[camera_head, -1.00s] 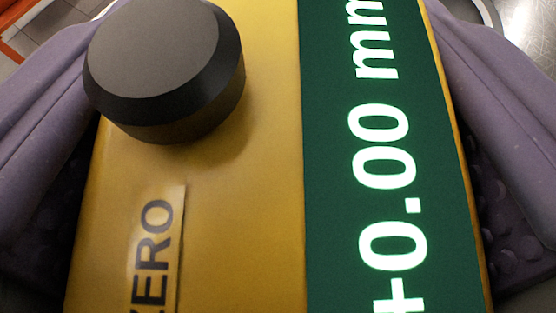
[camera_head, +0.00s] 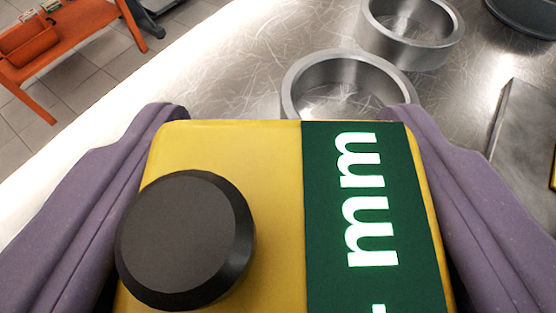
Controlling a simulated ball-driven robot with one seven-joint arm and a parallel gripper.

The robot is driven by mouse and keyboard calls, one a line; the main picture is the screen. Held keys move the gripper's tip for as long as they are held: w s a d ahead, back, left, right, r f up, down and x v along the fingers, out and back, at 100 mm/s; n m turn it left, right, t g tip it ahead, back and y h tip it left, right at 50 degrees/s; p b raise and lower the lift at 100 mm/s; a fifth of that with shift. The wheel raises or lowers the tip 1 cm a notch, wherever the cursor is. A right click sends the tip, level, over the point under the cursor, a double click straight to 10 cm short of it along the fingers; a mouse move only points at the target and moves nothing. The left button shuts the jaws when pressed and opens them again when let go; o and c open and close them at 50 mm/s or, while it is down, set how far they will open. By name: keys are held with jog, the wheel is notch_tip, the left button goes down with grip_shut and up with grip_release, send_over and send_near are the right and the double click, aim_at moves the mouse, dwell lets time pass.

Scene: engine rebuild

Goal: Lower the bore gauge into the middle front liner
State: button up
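The bore gauge (camera_head: 275,190) is a yellow box with a black round knob and a green display; "mm" can be read on the display. It fills the lower middle of the view. My gripper (camera_head: 283,124) is shut on it, with a purple finger pressed along each side. The gauge's lower end is hidden. Just beyond its far edge stands an open steel ring (camera_head: 345,69), like a liner, its near part hidden by the gauge and the right finger. A second steel ring (camera_head: 405,51) stands behind it to the right. I cannot tell which is the middle front liner.
The rings stand on a scratched shiny metal table (camera_head: 225,80) with a curved left edge. A flat grey metal block (camera_head: 517,125) lies at the right, and a dark round pan (camera_head: 520,18) is at the top right. An orange bench (camera_head: 75,50) stands on the tiled floor beyond.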

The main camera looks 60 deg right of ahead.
jog(key=s+r+p, duration=0.3)
jog(key=s+r, duration=0.1)
jog(key=s, duration=0.8)
jog(key=shift+a, duration=0.4)
